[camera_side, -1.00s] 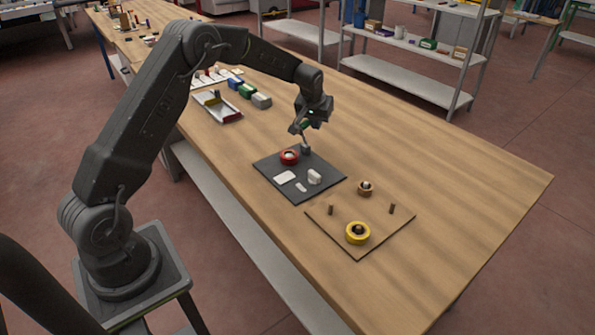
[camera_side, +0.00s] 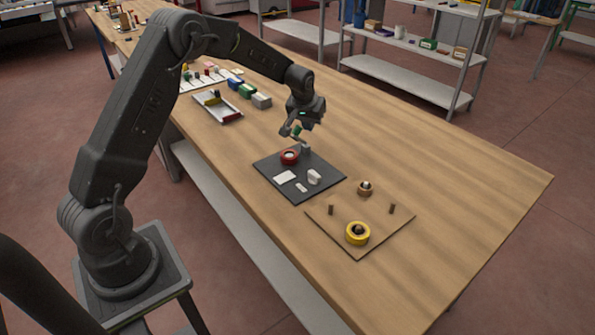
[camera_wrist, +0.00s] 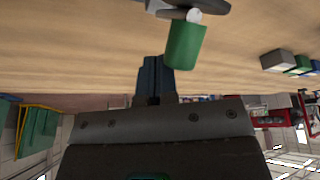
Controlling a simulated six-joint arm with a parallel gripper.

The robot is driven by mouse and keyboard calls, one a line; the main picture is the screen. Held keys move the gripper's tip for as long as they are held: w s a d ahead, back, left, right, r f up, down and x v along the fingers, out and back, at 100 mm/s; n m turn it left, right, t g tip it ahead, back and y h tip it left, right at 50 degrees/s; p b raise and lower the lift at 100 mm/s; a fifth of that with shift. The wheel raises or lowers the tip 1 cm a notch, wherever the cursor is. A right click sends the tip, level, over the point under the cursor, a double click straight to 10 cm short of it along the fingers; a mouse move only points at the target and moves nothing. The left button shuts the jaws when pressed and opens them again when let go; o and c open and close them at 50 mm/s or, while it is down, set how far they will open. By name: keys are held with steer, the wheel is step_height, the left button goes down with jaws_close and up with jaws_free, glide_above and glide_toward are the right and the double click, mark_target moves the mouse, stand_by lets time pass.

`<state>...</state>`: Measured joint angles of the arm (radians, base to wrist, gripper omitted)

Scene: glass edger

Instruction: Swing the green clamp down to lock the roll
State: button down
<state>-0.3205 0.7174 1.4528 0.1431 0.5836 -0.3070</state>
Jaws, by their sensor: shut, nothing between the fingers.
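The green clamp handle (camera_side: 297,130) sits on a grey lever above the dark base plate (camera_side: 320,190). The lever leans from its post (camera_side: 306,149) toward the red roll (camera_side: 289,157), and is raised, not flat. The roll sits on the plate. My gripper (camera_side: 288,132) is beside the green handle, on its left in the side view. In the wrist view the green handle (camera_wrist: 185,45) is just right of my shut fingers (camera_wrist: 153,68), not between them; I cannot tell if they touch. The roll is out of the wrist view.
White pieces (camera_side: 285,177) lie on the dark plate. A tray (camera_side: 228,112) and boxes (camera_side: 246,90) stand behind. The table's right side is clear.

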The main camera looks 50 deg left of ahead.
steer(key=shift+s+r, duration=0.1)
steer(key=shift+s, duration=0.4)
step_height(320, 180, up, 7)
stand_by(0.8)
steer(key=s+d+r+m+t+h, duration=0.1)
steer(key=s+d+r+m, duration=0.1)
steer(key=s+d+r, duration=0.5)
steer(key=s+d+r+m, duration=0.1)
steer(key=s+d+r, duration=0.45)
steer(key=s, duration=0.35)
steer(key=s+d+f+m, duration=0.1)
steer(key=s+d, duration=0.2)
steer(key=s, duration=0.6)
steer(key=s+d+f+m+h, duration=0.1)
steer(key=s+d, duration=0.3)
steer(key=s, duration=0.5)
steer(key=shift+f+m+t, duration=0.3)
steer(key=shift+m, duration=0.2)
steer(key=shift+d, duration=0.1)
